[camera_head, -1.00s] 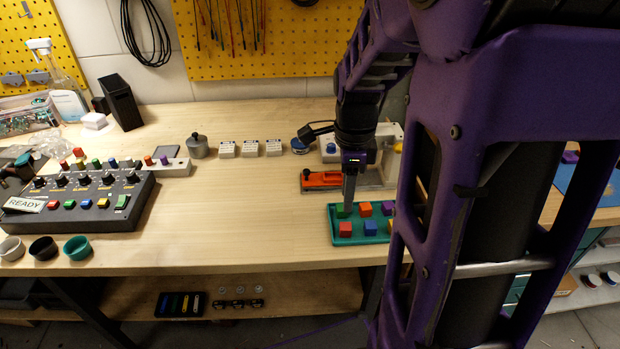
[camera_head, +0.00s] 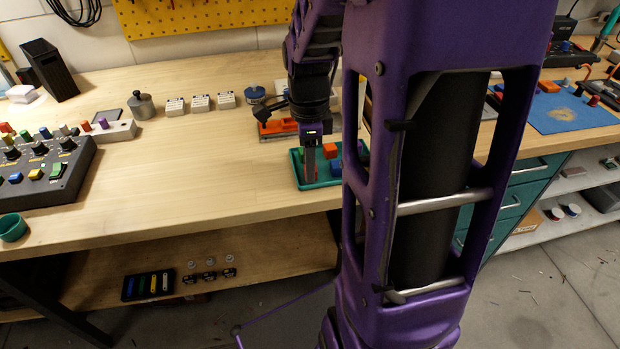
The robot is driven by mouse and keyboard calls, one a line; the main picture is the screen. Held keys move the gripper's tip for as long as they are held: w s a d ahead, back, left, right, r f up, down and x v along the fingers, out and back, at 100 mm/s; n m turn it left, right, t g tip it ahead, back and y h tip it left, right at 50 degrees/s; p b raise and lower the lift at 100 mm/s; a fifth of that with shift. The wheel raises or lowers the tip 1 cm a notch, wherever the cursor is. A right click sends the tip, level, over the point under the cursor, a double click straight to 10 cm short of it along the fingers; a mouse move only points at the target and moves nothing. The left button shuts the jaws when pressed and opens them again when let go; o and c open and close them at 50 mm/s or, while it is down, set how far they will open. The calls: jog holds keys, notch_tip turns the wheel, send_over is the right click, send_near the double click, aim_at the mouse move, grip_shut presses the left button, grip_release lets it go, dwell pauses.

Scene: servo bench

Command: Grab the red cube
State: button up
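My gripper (camera_head: 309,178) points straight down at the left part of the green tray (camera_head: 322,185), on the bench. The red cube sits at the front left of the tray in the earlier view; now my fingers are right in front of that spot and mostly hide it, with only a little red showing beside them. I cannot tell whether the fingers touch the cube or how far apart they are. A blue cube (camera_head: 336,167), an orange-red cube (camera_head: 330,149) and a partly hidden green cube (camera_head: 299,153) are also in the tray.
My arm covers the tray's right end. A grey control box (camera_head: 45,175) stands at the left, with clear bench between. A blue mat (camera_head: 565,112) lies at the right.

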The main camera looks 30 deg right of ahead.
grip_shut()
jog(key=shift+r, duration=0.1)
